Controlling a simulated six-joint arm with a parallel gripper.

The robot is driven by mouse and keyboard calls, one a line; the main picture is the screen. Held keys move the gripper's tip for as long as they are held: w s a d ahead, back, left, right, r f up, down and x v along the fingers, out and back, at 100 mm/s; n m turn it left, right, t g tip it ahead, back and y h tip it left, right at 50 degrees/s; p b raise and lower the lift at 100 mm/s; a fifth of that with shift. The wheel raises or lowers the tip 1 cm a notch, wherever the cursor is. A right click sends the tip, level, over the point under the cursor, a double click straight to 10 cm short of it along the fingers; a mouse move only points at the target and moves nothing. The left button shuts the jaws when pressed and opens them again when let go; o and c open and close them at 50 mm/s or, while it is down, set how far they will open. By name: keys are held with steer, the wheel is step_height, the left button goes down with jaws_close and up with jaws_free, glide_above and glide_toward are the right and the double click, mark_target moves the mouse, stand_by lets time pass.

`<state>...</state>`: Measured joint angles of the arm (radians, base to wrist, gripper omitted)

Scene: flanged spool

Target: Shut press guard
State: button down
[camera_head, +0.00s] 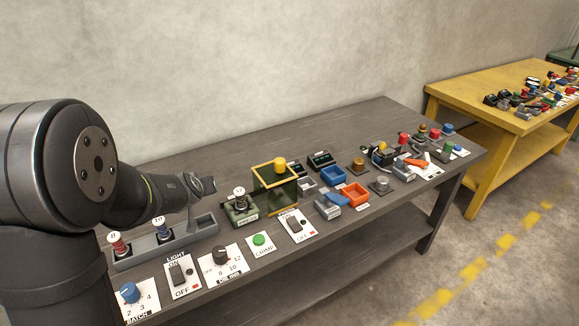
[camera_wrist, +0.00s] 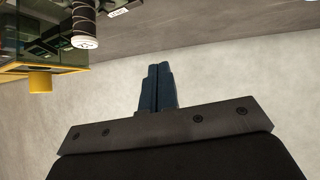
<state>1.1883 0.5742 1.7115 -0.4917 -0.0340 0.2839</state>
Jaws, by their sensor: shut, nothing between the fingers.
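The press guard (camera_head: 273,190) is a dark see-through box with a yellow frame and a yellow knob (camera_head: 280,162) on top. It stands just right of the green press (camera_head: 240,213), so the press is uncovered. A spool with a white top (camera_head: 239,192) stands upright on the press. In the wrist view the guard's yellow frame (camera_wrist: 40,69) and knob (camera_wrist: 40,82) show at the left edge, with the spool (camera_wrist: 84,42) beside them. My gripper (camera_wrist: 158,70) is shut and empty, apart from guard and press.
A grey rack (camera_head: 175,243) with red and blue spools lies in front of my arm. Switch plates (camera_head: 184,274) and a green crimp button (camera_head: 258,239) line the front edge. The bench behind the rack is clear.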

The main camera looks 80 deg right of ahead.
steer(key=s+d+r+m+t+h, duration=0.2)
steer(key=s+d+r+m+h, duration=0.25)
steer(key=m, duration=0.45)
steer(key=s+d+r+m+t+h, duration=0.1)
steer(key=s+d+r+m+h, duration=0.15)
steer(key=s+d+m, duration=0.4)
steer(key=m+g+h, duration=0.1)
steer(key=m+g, duration=0.3)
steer(key=m, duration=0.3)
glide_toward(289, 175)
steer(key=s+d+r, duration=0.3)
steer(key=s, duration=0.1)
steer(key=w+d, duration=0.1)
steer(key=d, duration=0.1)
steer(key=w+d, duration=0.2)
steer(key=d, duration=0.1)
steer(key=w+d, duration=0.1)
steer(key=d, duration=0.1)
steer(key=shift+w+d+r, duration=0.15)
steer(key=shift+w+d, duration=0.1)
steer(key=shift+d, duration=0.15)
steer(key=shift+w+a, duration=0.35)
steer(key=shift+w, duration=0.2)
steer(key=shift+w, duration=0.1)
steer(key=w+a, duration=0.9)
steer(key=shift+a, duration=0.2)
steer(key=shift+w, duration=0.2)
